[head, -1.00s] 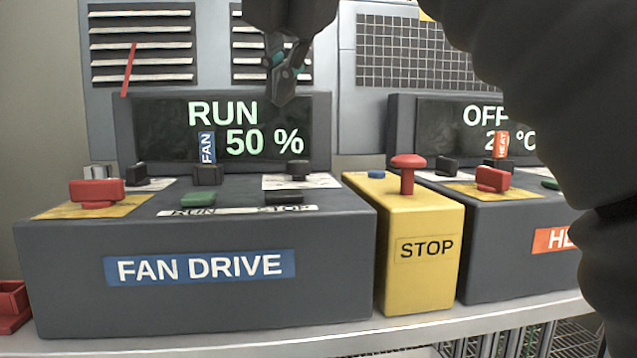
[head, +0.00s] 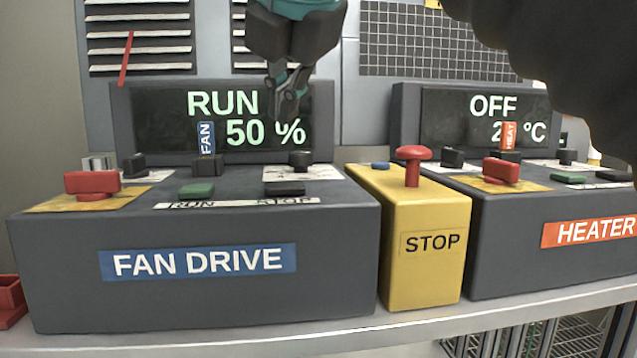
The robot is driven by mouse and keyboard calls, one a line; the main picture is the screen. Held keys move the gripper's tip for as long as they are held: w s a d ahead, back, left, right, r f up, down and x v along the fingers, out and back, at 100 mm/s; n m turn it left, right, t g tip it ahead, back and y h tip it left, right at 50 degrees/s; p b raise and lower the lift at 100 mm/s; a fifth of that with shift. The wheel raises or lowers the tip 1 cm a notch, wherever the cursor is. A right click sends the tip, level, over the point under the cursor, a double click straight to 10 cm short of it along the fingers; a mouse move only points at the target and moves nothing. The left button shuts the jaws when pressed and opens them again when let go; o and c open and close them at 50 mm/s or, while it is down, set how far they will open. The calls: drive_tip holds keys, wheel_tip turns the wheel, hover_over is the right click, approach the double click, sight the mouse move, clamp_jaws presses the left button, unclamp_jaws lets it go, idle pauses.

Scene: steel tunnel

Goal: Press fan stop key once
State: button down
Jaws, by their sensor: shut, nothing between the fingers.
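The fan drive box (head: 340,270) is dark grey with a blue FAN DRIVE label. Its screen (head: 160,125) reads RUN 50 %. The fan stop key (head: 285,188) is a flat black key on the box top, behind the word STOP on a white strip. A green run key (head: 196,190) lies to its left. My gripper (head: 288,112) points down, shut and empty, in front of the screen's right part. Its tips appear above a black knob (head: 299,160) and higher than the stop key, apart from it.
A yellow STOP box (head: 420,285) with a red mushroom button (head: 412,160) stands right of the fan box. The heater box (head: 510,255), its screen reading OFF, is farther right. A red switch (head: 91,184) sits at the fan box's left. A red tray (head: 10,300) stands far left.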

sight(287, 185)
drive_tip(key=shift+f+b, duration=2.25)
drive_tip(key=shift+f, duration=0.5)
drive_tip(key=shift+f, duration=0.1)
drive_tip(key=shift+f, duration=0.35)
drive_tip(key=shift+f+b, duration=0.4)
drive_tip(key=shift+f, duration=0.05)
drive_tip(key=shift+r, duration=0.1)
idle(0.3)
drive_tip(key=shift+r+p, duration=0.85)
drive_tip(key=shift+p, duration=0.25)
wheel_tip(287, 185, up, 3)
drive_tip(key=p, duration=0.3)
drive_tip(key=shift+r, duration=0.95)
